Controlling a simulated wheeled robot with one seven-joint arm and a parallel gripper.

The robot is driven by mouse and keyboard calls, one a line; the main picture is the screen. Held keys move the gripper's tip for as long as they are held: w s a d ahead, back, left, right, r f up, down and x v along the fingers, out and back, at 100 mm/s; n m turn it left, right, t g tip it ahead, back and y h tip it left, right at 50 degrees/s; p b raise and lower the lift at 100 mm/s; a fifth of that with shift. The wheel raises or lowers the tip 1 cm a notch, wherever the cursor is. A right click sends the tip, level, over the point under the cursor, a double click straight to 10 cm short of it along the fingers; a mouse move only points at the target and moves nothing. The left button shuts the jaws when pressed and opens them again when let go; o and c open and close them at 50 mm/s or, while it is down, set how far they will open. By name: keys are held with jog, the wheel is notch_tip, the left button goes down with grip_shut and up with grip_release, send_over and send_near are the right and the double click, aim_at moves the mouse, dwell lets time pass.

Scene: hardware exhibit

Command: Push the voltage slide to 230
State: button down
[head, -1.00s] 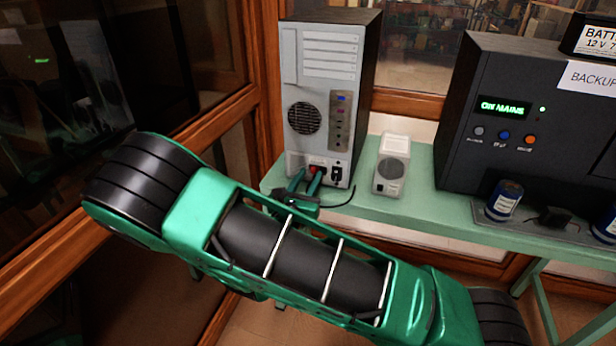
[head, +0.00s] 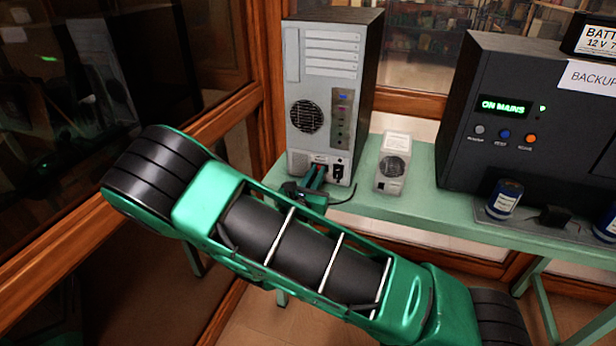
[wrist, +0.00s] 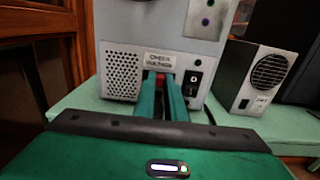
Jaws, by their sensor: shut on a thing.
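A grey computer tower (head: 322,95) stands on the green bench with its back panel facing me. Low on that panel, in the wrist view, is a label reading "CHECK VOLTAGE" (wrist: 160,61), with the red voltage slide (wrist: 160,80) just below it. My gripper (head: 318,172) is at the panel, and its two green fingers (wrist: 162,84) are shut on the red slide. The fingers hide most of the slide, and I cannot read its setting. A black power switch and socket (wrist: 192,84) sit just right of the fingers.
A small white box with a round grille (head: 393,165) stands right of the tower. A dark backup unit (head: 540,120) reading "ON MAINS" stands further right. A black cable lies on the green bench (head: 425,205) near my gripper. Wood-framed glass is at left.

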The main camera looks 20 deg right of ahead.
jog(key=shift+s+d, duration=0.35)
jog(key=shift+d, duration=0.25)
jog(key=c, duration=1.8)
grip_release()
jog(key=shift+a, duration=0.1)
jog(key=shift+s+a, duration=0.2)
jog(key=shift+a, duration=0.05)
jog(key=v, duration=1)
